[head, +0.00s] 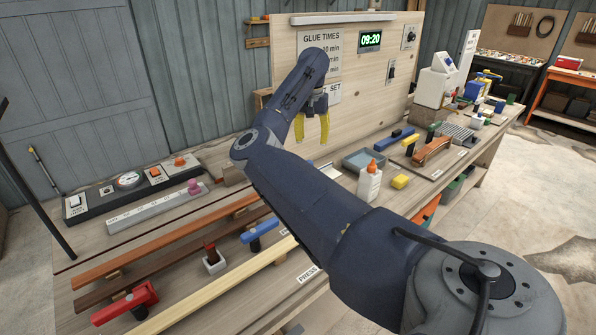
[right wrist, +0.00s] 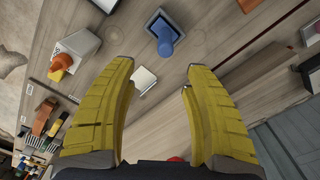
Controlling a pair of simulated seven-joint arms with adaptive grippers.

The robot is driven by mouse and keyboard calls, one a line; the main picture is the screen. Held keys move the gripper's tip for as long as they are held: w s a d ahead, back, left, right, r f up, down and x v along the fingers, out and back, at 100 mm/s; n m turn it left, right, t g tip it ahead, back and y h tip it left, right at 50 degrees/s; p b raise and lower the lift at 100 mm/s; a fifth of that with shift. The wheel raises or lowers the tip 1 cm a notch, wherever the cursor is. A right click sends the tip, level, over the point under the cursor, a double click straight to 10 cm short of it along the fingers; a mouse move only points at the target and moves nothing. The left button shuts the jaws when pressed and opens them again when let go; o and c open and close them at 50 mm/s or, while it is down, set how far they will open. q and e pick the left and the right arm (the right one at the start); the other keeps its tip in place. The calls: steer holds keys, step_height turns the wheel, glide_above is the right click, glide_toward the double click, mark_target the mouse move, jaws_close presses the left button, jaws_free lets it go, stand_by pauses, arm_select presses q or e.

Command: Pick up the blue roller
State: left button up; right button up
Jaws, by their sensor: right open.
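In the right wrist view, a blue rounded piece (right wrist: 163,38), which looks like the blue roller, stands in a small grey square holder (right wrist: 151,22). It is beyond the fingertips, near the top middle, and apart from them. I cannot make it out in the head view, where my right arm covers part of the bench. My right gripper (head: 311,141) has yellow fingers pointing down above the bench, near the back board. It is open and empty in the right wrist view (right wrist: 157,70). My left gripper is not in view.
A blue clamp-like tool (head: 259,232), a red one (head: 125,304) and long wooden strips (head: 165,251) lie in front. The upright board (head: 365,85) rises behind.

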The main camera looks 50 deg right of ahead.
steer(key=shift+w+a+f, duration=0.25)
steer(key=shift+f, duration=0.05)
step_height(320, 180, down, 17)
steer(key=shift+w+r, duration=0.1)
steer(key=shift+r, duration=0.1)
stand_by(0.4)
jaws_close()
stand_by(0.4)
